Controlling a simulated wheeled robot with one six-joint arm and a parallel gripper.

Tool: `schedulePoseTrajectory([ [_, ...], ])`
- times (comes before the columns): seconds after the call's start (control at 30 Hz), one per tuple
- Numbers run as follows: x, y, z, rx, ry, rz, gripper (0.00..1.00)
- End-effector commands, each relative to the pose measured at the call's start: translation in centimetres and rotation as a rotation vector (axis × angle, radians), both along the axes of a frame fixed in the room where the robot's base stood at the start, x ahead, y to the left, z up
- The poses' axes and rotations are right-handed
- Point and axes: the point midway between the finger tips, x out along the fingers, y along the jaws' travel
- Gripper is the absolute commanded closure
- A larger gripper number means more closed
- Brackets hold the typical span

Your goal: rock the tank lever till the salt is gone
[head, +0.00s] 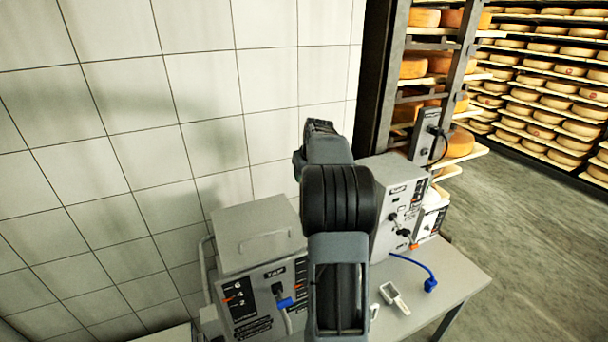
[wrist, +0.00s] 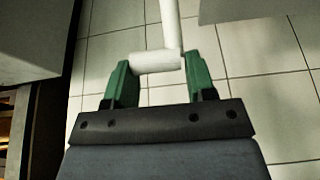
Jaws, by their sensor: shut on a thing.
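In the wrist view, my gripper (wrist: 160,80) has its green fingers at both ends of a white cylindrical grip. This grip is the crossbar of the lever (wrist: 170,25), whose white rod runs up out of the picture. The fingers are shut on it. In the head view my dark arm reaches away over the bench and hides the gripper and the lever. A grey tank box (head: 256,232) marked TAP stands left of the arm, with a level scale of 6, 4, 2 and a blue-handled tap (head: 285,302). I see no salt.
A second grey box (head: 386,215) with dark knobs stands right of my arm. A blue cable (head: 416,267) and a small grey part (head: 394,298) lie on the bench (head: 455,283). The tiled wall (head: 130,150) is close at left; cheese shelves (head: 545,90) stand beyond the floor.

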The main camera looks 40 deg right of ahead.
Motion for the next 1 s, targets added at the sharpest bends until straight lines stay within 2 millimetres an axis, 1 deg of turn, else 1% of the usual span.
schedulePoseTrajectory([
  [0.03,0.34,-0.29,0.04,-0.008,-0.01,-0.003,0.92],
  [0.2,0.67,-0.38,-0.14,-0.009,-0.011,-0.003,0.92],
  [0.63,0.92,-0.17,-0.32,-0.006,-0.011,0.002,0.92],
  [0.67,0.93,-0.15,-0.33,-0.006,-0.011,0.002,0.48],
  [0.87,0.81,-0.16,-0.34,-0.005,-0.007,0.002,0.29],
  [1.0,0.69,-0.24,-0.32,-0.004,-0.006,0.0,0.28],
])
